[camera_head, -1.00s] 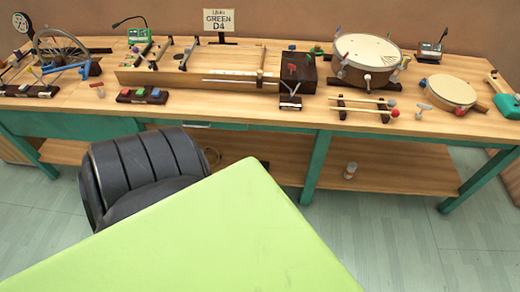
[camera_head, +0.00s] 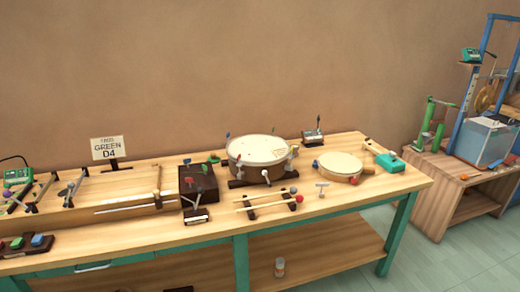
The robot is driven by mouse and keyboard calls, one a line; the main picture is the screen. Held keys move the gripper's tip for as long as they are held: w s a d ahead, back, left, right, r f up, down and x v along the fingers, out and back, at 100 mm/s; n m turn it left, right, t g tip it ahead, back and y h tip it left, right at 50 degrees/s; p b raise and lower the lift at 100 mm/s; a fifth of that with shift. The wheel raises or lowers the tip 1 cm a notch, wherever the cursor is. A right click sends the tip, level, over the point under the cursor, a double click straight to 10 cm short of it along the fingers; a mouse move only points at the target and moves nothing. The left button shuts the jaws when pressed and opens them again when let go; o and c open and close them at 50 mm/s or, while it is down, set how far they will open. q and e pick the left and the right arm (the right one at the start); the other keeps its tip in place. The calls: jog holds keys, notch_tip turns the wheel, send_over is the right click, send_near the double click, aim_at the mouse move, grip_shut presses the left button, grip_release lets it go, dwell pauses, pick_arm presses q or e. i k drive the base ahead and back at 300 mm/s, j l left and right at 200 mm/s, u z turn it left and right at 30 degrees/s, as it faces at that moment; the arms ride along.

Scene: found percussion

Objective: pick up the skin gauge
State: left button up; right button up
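I cannot single out the skin gauge with certainty at this size. The large drum (camera_head: 258,151) with a pale skin stands on the bench (camera_head: 330,208), towards its right half. A smaller frame drum (camera_head: 338,168) lies to its right. A small dark device (camera_head: 313,136) with an upright stem stands behind the drums. A teal block with a wooden handle (camera_head: 390,163) lies at the bench's right end. Neither of my grippers is in view.
Mallets (camera_head: 268,201) rest on dark supports in front of the large drum. A small jar (camera_head: 280,267) is on the lower shelf. A second table (camera_head: 465,200) stands at the right.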

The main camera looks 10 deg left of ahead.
aim_at(295, 153)
jog(key=i+l+u, duration=0.35)
jog(key=i+l, duration=0.15)
jog(key=i+l+u, duration=0.15)
jog(key=l, duration=0.3)
jog(key=i+l+u, duration=0.35)
jog(key=l, duration=0.45)
